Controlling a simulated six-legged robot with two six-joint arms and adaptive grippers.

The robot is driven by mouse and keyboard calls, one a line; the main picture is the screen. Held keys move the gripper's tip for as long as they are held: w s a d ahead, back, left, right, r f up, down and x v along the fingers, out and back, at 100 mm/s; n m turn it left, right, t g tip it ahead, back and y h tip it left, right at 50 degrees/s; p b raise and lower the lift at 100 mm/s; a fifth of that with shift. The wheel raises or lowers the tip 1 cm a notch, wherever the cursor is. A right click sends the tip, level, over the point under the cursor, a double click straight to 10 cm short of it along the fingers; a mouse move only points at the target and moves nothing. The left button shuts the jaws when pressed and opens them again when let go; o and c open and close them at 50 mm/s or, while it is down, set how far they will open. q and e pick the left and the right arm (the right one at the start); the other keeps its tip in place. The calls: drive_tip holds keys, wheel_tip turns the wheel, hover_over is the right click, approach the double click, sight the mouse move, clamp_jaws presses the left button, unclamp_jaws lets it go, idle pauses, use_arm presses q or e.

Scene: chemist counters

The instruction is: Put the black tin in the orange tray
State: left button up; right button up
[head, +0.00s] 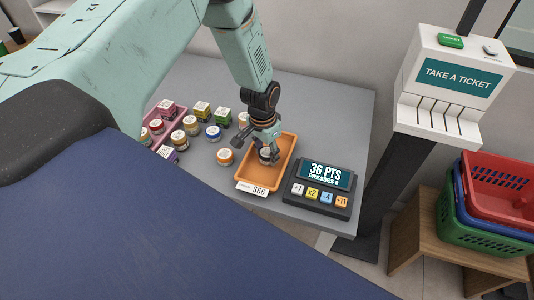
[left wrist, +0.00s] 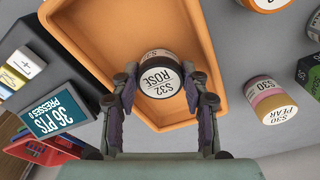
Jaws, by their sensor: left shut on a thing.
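The black tin (left wrist: 160,80) has a white lid reading "S32 ROSE" and a dark side. My left gripper (left wrist: 163,105) is shut on it, one finger on each side. In the left wrist view the tin is over the orange tray (left wrist: 95,50), inside its rim. In the head view my left gripper (head: 268,155) reaches down into the orange tray (head: 252,183), with the tin (head: 265,153) between its fingers. I cannot tell whether the tin touches the tray floor. My right gripper is not in view.
A points device (head: 318,190) reading "36 PTS" stands right of the tray. A ticket machine (head: 450,85) stands at right.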

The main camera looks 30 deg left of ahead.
use_arm(q)
drive_tip(key=shift+f, duration=0.35)
drive_tip(key=shift+r, duration=0.1)
drive_tip(key=shift+w+d+f, duration=0.1)
drive_tip(key=shift+d+f, duration=0.1)
drive_tip(key=shift+f, duration=0.05)
drive_tip(key=o, duration=1.2)
drive_tip(key=shift+a+r, duration=0.1)
drive_tip(key=shift+a, duration=0.1)
drive_tip(key=shift+o, duration=0.2)
drive_tip(key=shift+d, duration=0.15)
